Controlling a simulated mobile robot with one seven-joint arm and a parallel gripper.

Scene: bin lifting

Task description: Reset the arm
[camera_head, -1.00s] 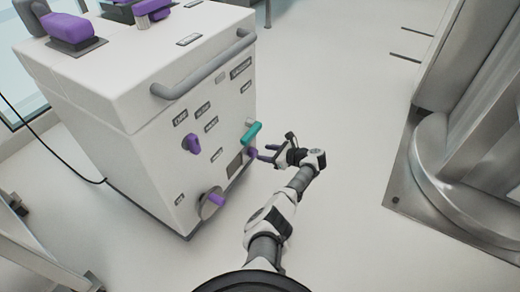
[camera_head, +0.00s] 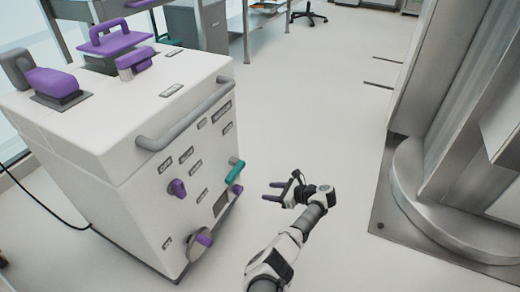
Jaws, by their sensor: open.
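My arm (camera_head: 277,256) reaches up from the bottom edge of the head view. The teal handle (camera_head: 236,170) and a purple knob (camera_head: 235,189) on the machine's side are the parts nearest the fingertips.
A grey bar handle (camera_head: 185,117) runs along the machine's upper edge. A large metal structure (camera_head: 455,150) stands at the right on a base plate. A table (camera_head: 255,10) and a wheeled chair (camera_head: 308,16) are at the back. The floor (camera_head: 310,110) between is clear.

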